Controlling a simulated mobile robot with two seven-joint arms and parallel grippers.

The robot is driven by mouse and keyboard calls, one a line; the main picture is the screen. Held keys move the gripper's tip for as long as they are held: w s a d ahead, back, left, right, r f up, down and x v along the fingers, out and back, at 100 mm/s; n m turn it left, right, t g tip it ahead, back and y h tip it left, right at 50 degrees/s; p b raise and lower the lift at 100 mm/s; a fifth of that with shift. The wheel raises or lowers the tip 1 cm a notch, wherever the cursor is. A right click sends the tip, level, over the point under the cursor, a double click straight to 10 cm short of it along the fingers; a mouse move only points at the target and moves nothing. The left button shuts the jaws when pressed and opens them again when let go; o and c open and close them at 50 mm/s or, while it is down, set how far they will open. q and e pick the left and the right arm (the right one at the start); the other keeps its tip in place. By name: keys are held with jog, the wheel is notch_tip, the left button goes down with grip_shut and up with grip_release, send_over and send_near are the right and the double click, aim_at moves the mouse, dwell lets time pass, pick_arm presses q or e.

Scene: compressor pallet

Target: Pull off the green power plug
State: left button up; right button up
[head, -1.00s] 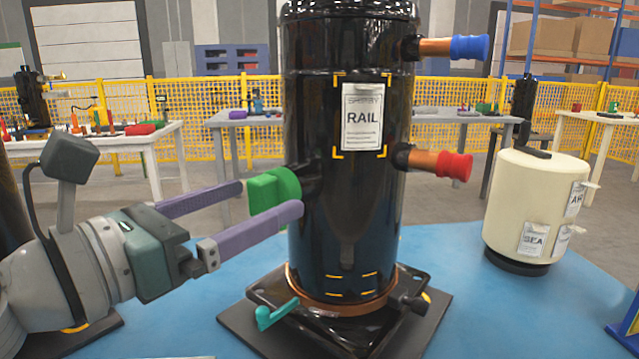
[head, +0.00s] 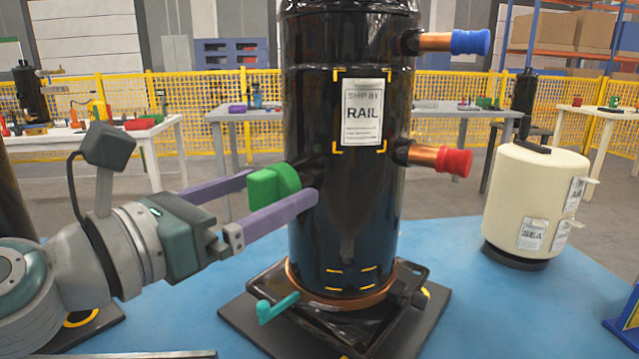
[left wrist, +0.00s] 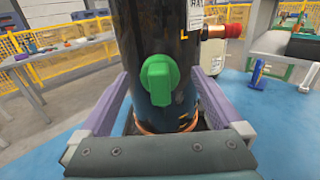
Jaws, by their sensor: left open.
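The green power plug (head: 270,186) sits on the left side of the black compressor (head: 345,215). In the left wrist view the plug (left wrist: 160,80) shows face-on, near the middle, against the black body. My left gripper (head: 283,192) is open, with its two purple fingers reaching along either side of the plug. In the left wrist view the fingers stand left and right of the plug with clear gaps, so they appear not to touch it. The near finger's tip overlaps the compressor in the head view. My right gripper is not in view.
A red-capped pipe (head: 452,160) and a blue-capped pipe (head: 468,42) stick out to the right of the compressor. A teal lever (head: 276,307) is at its base. A cream tank (head: 535,200) stands at the right on the blue surface (head: 480,310).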

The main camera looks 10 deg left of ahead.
aim_at(253, 196)
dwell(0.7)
pick_arm(q)
grip_shut()
dwell(0.6)
jog(key=shift+s, duration=0.1)
jog(key=shift+v, duration=2.95)
